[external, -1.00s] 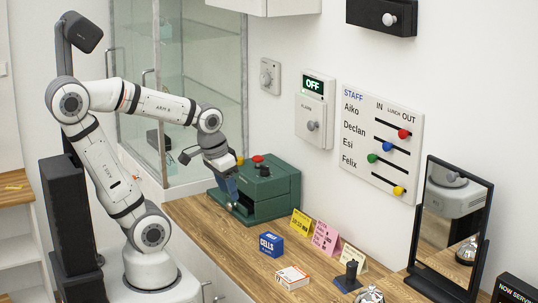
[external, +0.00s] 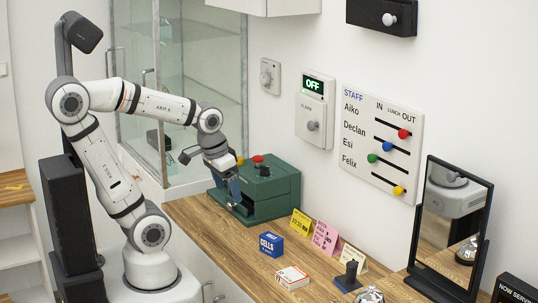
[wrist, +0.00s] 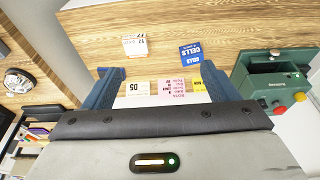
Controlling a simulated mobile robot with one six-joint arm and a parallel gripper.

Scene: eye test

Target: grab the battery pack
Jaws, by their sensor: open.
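The battery pack appears to be the small blue box marked CELLS (external: 271,245), standing on the wooden counter (external: 222,240). In the wrist view the blue box (wrist: 191,54) lies beyond the fingertips, toward the right finger. My gripper (external: 236,194) is open and in the air in front of the green machine, left of and above the blue box, apart from it. In the wrist view my two blue fingers (wrist: 158,72) are spread wide with nothing held between them.
A green machine (external: 268,186) with a dark front opening stands close behind my gripper. Folded cards (external: 325,238), a white and orange box (external: 292,277), a stamp (external: 349,277), a bell (external: 369,295) and a mirror (external: 452,225) stand along the counter.

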